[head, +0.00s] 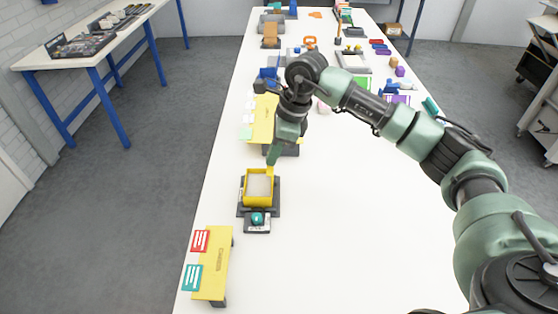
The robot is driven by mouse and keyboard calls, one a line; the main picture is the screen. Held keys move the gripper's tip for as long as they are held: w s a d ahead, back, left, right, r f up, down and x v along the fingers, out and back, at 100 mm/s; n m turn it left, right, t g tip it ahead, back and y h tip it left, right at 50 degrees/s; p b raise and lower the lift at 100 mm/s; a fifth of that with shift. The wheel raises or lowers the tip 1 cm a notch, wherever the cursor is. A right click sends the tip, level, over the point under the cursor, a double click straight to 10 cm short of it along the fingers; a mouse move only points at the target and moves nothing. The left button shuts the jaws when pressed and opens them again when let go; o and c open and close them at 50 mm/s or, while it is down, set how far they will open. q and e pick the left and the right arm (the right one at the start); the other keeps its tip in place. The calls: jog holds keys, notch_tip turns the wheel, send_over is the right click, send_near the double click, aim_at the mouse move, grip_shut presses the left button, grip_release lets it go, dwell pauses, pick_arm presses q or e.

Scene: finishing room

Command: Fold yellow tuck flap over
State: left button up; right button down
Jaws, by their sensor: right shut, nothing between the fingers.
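A yellow open-topped box (247,187) sits in a dark grey holder (240,208) on the white table. Its yellow walls stand around a pale inside. A small yellow piece, perhaps the tuck flap (270,171), stands up at its far right corner. My right gripper (272,158) points down just beyond that corner, shut and empty. Its tips are at or very near the yellow piece; I cannot tell whether they touch. My left gripper is out of view.
A teal knob (257,218) is on a grey block in front of the box. A yellow stand (217,262) with red and teal cards is nearer. Another yellow stand (262,118) is behind, partly hidden by my arm. The table's right front is clear.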

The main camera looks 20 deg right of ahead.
notch_tip(320, 180, up, 10)
jog(key=p, duration=0.5)
dwell(0.7)
jog(key=shift+f, duration=0.1)
